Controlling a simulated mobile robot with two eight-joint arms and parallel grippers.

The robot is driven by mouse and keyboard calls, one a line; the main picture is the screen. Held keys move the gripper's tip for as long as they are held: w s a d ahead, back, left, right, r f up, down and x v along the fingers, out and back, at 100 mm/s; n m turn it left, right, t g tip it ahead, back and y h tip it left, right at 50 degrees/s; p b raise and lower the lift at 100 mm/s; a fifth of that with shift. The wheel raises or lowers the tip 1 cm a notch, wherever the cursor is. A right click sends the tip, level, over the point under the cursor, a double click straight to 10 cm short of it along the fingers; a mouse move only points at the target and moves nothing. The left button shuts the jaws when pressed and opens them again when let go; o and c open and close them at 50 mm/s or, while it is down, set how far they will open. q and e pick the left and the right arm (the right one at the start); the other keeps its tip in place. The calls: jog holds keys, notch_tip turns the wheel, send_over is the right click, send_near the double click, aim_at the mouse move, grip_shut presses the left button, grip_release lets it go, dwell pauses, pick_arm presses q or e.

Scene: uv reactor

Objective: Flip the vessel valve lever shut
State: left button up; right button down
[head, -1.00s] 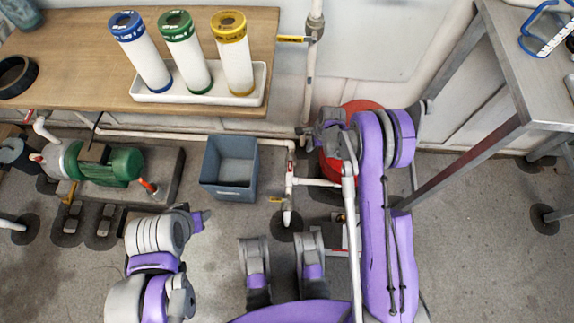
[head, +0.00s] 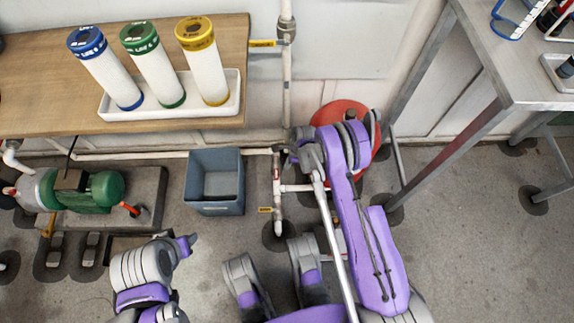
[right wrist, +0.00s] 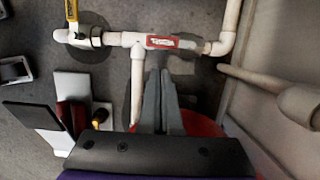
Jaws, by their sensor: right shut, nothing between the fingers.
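Two yellow labelled levers sit on white pipes in the head view. The low lever (head: 265,210) sticks out left from the lower pipe (head: 278,218); the high lever (head: 262,43) sticks out left from the wall pipe. I cannot read which is the vessel valve's. In the right wrist view, a yellow lever (right wrist: 72,10) points up from a metal valve (right wrist: 82,38) at the pipe's left end. My right gripper (head: 290,160) is shut and empty; its fingers (right wrist: 160,75) are just below the pipe's red-and-white label (right wrist: 165,42).
A grey-blue bin (head: 215,182) stands left of the pipes. A green pump (head: 90,190) is farther left. A red round object (head: 345,115) is partly behind my right arm. A wooden bench (head: 40,100) and a metal table (head: 480,60) flank the wall pipe.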

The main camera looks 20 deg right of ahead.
aim_at(276, 173)
jog(key=b+x, duration=0.1)
jog(key=x, duration=0.6)
jog(key=shift+f+b, duration=0.3)
jog(key=shift+b, duration=0.1)
jog(key=shift+a, duration=0.15)
